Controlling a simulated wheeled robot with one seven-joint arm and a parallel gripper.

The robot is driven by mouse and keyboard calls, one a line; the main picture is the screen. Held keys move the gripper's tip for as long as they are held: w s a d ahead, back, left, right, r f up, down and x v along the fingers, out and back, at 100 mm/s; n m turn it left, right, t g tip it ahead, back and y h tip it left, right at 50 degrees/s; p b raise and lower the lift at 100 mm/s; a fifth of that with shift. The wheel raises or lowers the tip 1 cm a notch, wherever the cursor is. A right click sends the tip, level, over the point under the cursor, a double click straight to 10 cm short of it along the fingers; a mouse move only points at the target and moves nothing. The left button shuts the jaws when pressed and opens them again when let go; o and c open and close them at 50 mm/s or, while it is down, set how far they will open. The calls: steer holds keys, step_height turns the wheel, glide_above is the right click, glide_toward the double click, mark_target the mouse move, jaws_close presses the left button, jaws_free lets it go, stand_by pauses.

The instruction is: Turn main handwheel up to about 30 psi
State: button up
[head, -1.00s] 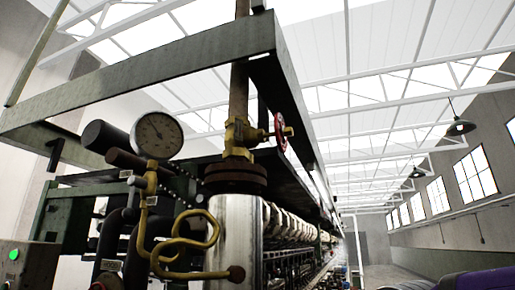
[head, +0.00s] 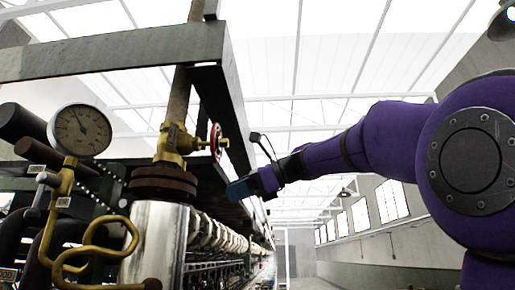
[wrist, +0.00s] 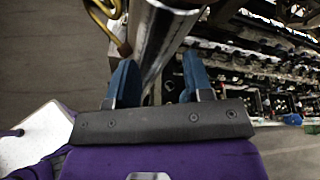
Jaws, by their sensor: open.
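The red main handwheel (head: 216,142) sits edge-on at the end of the stem of a brass valve (head: 175,142) on the vertical pipe. In the wrist view my gripper (wrist: 152,82) shows two blue fingers spread apart with nothing held. The handwheel is not visible in the wrist view.
A green steel frame beam (head: 110,52) runs above the valve. The silver cylinder (head: 155,243) stands below it and shows in the wrist view (wrist: 160,35). A curled yellow pipe (head: 95,250) lies left of the cylinder. Rows of machinery (wrist: 245,65) extend behind.

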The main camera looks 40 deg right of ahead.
mark_target(221, 143)
steer(key=d+r+m+t+y, duration=0.2)
steer(key=d+r+m+y, duration=0.25)
steer(key=r, duration=0.95)
steer(key=shift+h, duration=0.45)
steer(key=shift+f+x, duration=0.1)
steer(key=shift+x, duration=1.35)
steer(key=shift+f+x, duration=0.15)
steer(key=shift+x, duration=1.3)
steer(key=c, duration=0.8)
steer(key=m, duration=0.7)
steer(key=o, duration=0.8)
